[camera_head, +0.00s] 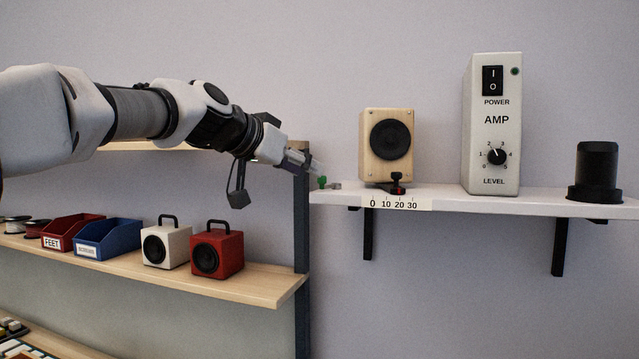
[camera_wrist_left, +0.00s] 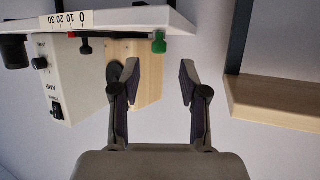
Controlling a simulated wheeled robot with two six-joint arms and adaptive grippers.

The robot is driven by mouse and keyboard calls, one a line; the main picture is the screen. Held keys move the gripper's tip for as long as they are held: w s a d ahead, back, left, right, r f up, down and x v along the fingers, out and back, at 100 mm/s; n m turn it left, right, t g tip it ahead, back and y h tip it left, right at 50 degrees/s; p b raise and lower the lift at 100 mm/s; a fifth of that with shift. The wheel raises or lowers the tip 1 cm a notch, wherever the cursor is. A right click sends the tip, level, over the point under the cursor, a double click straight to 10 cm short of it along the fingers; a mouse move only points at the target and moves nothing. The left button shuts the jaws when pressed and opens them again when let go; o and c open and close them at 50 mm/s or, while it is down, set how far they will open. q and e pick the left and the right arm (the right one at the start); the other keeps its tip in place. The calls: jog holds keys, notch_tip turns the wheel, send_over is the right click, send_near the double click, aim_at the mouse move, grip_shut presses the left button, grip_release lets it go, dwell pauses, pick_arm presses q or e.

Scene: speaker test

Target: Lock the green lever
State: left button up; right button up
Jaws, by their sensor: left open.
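The green lever (camera_head: 322,182) is a small green piece at the left end of the white wall shelf (camera_head: 450,197). In the left wrist view, which is upside down, the green lever (camera_wrist_left: 159,43) shows at the shelf's edge, ahead of the fingertips. My left gripper (camera_head: 312,163) reaches in from the left, just above and left of the lever. In the wrist view my left gripper (camera_wrist_left: 158,78) is open, with nothing between its fingers and a gap between it and the lever. My right gripper is not in view.
A wooden speaker (camera_head: 388,146) stands right of the lever, with a black-and-red lever (camera_head: 397,183) before it. A white amp (camera_head: 492,125) and a black cylinder (camera_head: 596,172) stand further right. A lower wooden shelf (camera_head: 262,285) at left holds small speakers and bins.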

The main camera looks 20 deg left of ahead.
aim_at(325, 177)
pick_arm(q)
jog(key=x, duration=0.2)
jog(key=p+x, duration=0.1)
jog(key=x, duration=0.3)
jog(key=shift+d+r+p, duration=0.1)
jog(key=shift+d+p, duration=0.2)
jog(key=shift+a, duration=0.6)
jog(key=shift+d, duration=0.25)
jog(key=shift+c, duration=0.4)
jog(key=shift+w+d, duration=0.15)
jog(key=shift+d, duration=0.15)
grip_shut()
jog(key=shift+a+f, duration=0.1)
jog(key=shift+f, duration=0.15)
jog(key=shift+d+r+n+y+p, duration=0.1)
jog(key=shift+d+n+y+p, duration=0.1)
jog(key=shift+n+y+p, duration=0.35)
jog(key=n+y+p, duration=0.1)
jog(key=y+p, duration=0.1)
jog(key=p, duration=0.2)
jog(key=d+n+t+y+p, duration=0.1)
jog(key=n+y+p, duration=0.1)
jog(key=p, duration=0.2)
jog(key=shift+s+r+p, duration=0.2)
jog(key=shift+s+p, duration=0.05)
jog(key=shift+p, duration=0.1)
jog(key=shift+f+n, duration=0.15)
jog(key=shift+n, duration=0.1)
jog(key=shift+f, duration=0.2)
